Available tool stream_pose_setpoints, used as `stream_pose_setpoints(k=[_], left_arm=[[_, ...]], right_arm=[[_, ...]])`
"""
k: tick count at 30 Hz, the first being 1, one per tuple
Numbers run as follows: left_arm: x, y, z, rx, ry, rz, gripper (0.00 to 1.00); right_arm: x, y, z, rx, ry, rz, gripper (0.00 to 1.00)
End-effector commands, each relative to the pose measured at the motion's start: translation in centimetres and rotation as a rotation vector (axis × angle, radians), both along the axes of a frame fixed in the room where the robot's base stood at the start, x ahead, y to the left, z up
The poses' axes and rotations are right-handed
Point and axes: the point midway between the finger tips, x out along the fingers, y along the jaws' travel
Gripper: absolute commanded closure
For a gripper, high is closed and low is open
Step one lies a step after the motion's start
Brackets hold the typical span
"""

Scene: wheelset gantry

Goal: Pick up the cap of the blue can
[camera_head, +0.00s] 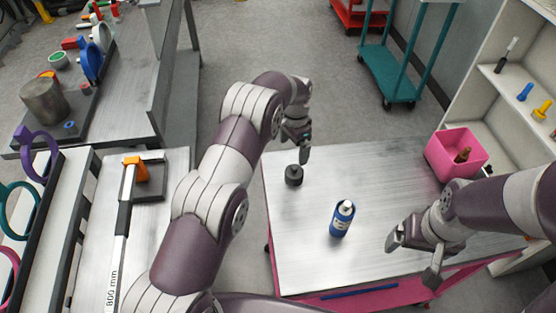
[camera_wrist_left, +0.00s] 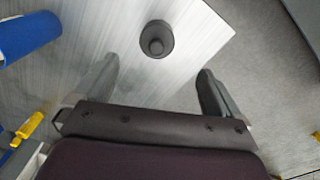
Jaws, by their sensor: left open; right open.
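A small dark cap-like piece (camera_head: 294,176) stands apart from the can near the table's left edge. In the left wrist view this dark piece (camera_wrist_left: 157,40) lies ahead of the fingers, roughly centred between them. My left gripper (camera_head: 303,145) is open and empty, above the table's far left part, close to the dark piece. My right gripper (camera_head: 412,260) is open and empty, right of the can.
A pink bin (camera_head: 456,155) with a brown item stands at the table's far right. White shelves (camera_head: 500,95) with small tools rise beyond it. A teal cart (camera_head: 388,75) stands behind. A left bench (camera_head: 125,110) holds coloured rings and parts.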

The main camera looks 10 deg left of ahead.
Motion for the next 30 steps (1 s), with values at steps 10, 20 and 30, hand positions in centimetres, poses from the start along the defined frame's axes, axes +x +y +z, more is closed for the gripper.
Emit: stream_pose_setpoints(k=[10,20,30], left_arm=[[0.3,-0.2,-7.5,0.0,0.002,-0.018,0.02],[0.6,-0.2,-11.8,0.0,0.003,-0.017,0.02],[0.6,-0.3,-13.1,0.0,-0.002,-0.016,0.12]], right_arm=[[-0.1,-0.1,-6.9,0.0,0.001,0.0,0.07],[-0.1,-0.1,-7.0,0.0,-0.001,0.0,0.07],[-0.1,-0.1,-7.0,0.0,0.0,0.0,0.07]])
